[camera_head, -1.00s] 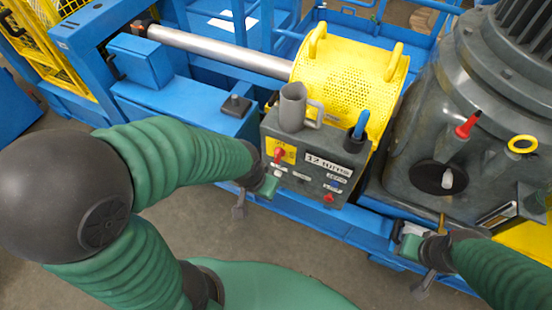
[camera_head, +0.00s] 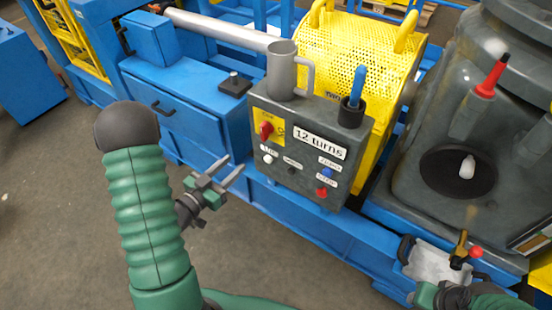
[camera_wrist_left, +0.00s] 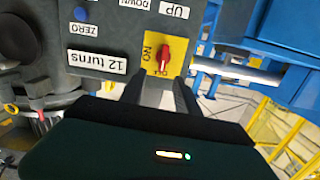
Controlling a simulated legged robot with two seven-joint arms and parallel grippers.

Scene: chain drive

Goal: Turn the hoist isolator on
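The hoist isolator is a red rotary knob (camera_head: 266,130) on a yellow plate at the upper left of the grey control box (camera_head: 300,155). In the left wrist view the red knob (camera_wrist_left: 165,53) stands lengthwise up and down, its lower end by a label that seems to read OFF; ON is to its left. My left gripper (camera_head: 228,172) is open and empty, apart from the box, to the knob's lower left. In the left wrist view its two fingers (camera_wrist_left: 160,88) point towards the knob, without touching it. My right gripper (camera_head: 428,294) is low at the right, its fingers unclear.
A grey mug (camera_head: 284,72) and a dark cup holding a blue-handled tool (camera_head: 355,95) stand on the control box. White, black, blue and red buttons sit below the "12 turns" label (camera_head: 320,142). A blue frame (camera_head: 300,215) runs below; a large grey motor housing (camera_head: 470,130) stands right.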

